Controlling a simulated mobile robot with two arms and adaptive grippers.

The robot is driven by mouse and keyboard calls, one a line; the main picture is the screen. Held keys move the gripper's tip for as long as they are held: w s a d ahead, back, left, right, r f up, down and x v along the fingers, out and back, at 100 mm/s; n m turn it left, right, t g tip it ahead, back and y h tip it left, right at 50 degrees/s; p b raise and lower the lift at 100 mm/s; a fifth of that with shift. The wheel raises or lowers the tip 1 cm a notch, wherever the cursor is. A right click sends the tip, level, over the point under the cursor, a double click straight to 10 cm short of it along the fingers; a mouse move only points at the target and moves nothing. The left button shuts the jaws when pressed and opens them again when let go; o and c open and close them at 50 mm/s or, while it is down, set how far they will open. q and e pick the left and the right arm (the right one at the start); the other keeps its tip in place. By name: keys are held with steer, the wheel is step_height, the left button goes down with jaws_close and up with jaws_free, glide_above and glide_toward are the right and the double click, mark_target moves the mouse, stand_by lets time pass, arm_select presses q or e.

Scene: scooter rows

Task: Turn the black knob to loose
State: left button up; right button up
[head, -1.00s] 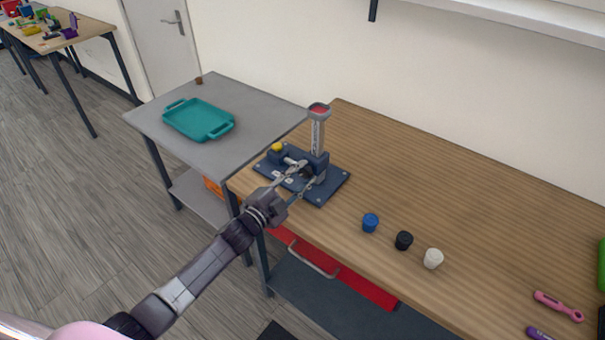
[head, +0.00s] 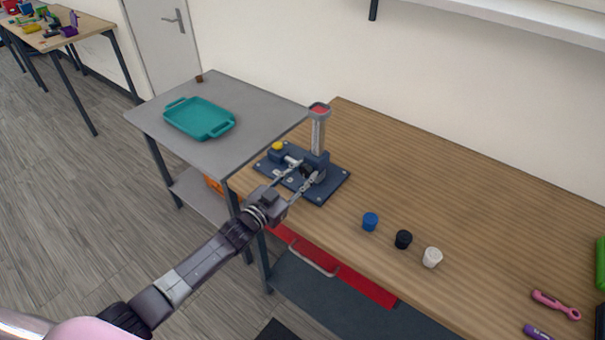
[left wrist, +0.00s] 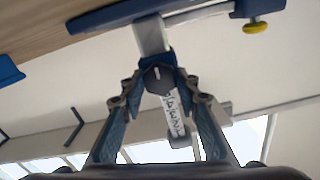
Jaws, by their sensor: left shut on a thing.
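The black knob (head: 306,171) sits on the blue fixture (head: 333,186) at the left end of the wooden table. In the left wrist view the knob (left wrist: 158,78) is dark and faceted, with a pale mark on its face. My left gripper (head: 307,169) has its fingers on either side of the knob and is shut on it. The left wrist view shows both fingertips (left wrist: 158,82) against its sides. A grey column (head: 318,135) with a red top and a scale stands upright behind the knob. My right gripper is not in view.
A yellow-capped part (head: 277,147) is on the fixture's left side. Blue (head: 370,222), black (head: 403,240) and white (head: 432,257) caps stand to the right. A teal tray (head: 228,128) is on the grey side table. The table's middle back is clear.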

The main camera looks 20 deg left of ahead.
arm_select(q)
steer(key=shift+f+n, duration=0.2)
steer(key=shift+n, duration=0.1)
steer(key=o, duration=1.2)
steer(key=shift+r, duration=0.1)
steer(key=shift+c, duration=0.2)
steer(key=v, duration=1.2)
